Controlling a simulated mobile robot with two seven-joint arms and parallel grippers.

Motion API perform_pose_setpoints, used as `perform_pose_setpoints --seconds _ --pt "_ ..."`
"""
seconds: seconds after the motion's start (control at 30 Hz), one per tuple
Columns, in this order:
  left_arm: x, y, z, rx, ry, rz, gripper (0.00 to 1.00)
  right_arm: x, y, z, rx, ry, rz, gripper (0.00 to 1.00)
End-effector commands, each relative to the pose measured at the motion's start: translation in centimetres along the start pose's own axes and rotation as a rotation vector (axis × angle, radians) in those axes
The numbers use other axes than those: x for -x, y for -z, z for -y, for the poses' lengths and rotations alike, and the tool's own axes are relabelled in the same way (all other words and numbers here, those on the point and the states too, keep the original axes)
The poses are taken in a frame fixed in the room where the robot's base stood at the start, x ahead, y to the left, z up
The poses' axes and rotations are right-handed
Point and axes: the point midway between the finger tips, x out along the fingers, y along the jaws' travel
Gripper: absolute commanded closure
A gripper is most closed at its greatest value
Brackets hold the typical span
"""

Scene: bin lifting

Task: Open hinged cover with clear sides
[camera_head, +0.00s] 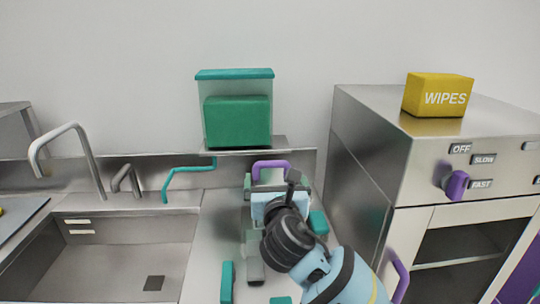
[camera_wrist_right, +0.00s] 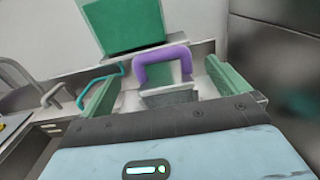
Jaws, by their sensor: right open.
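A box with clear sides and a teal top (camera_head: 234,74) stands on a narrow wall shelf, with a green block (camera_head: 238,122) inside. Its top looks flat and shut. A purple U-shaped handle (camera_head: 271,165) shows below the shelf, just beyond my right gripper (camera_head: 272,187). In the right wrist view the handle (camera_wrist_right: 163,58) appears between the two green fingers of my right gripper (camera_wrist_right: 166,80), which are wide apart and empty. A grey block (camera_wrist_right: 170,97) is below the handle; what the handle is fixed to is mostly hidden. My left gripper is not in view.
A sink (camera_head: 130,258) with a curved tap (camera_head: 68,130) is on the left. A steel appliance (camera_head: 365,150) with a purple knob (camera_head: 456,185) and a yellow WIPES box (camera_head: 438,96) on top stands close on the right. Teal pieces (camera_head: 227,282) lie on the counter.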

Motion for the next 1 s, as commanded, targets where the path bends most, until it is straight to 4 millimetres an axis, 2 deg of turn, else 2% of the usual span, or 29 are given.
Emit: perform_pose_setpoints --seconds 0.37,0.73,1.0 --pt "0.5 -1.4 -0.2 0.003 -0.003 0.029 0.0 -0.8 -0.1 0.0 0.005 0.001 0.002 0.0" --pt "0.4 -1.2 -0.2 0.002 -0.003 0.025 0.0 -5.5 -0.1 0.0 0.003 0.001 0.001 0.0" --pt "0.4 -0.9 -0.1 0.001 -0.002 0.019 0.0 -7.5 -0.1 -0.1 0.003 0.0 0.002 0.0"
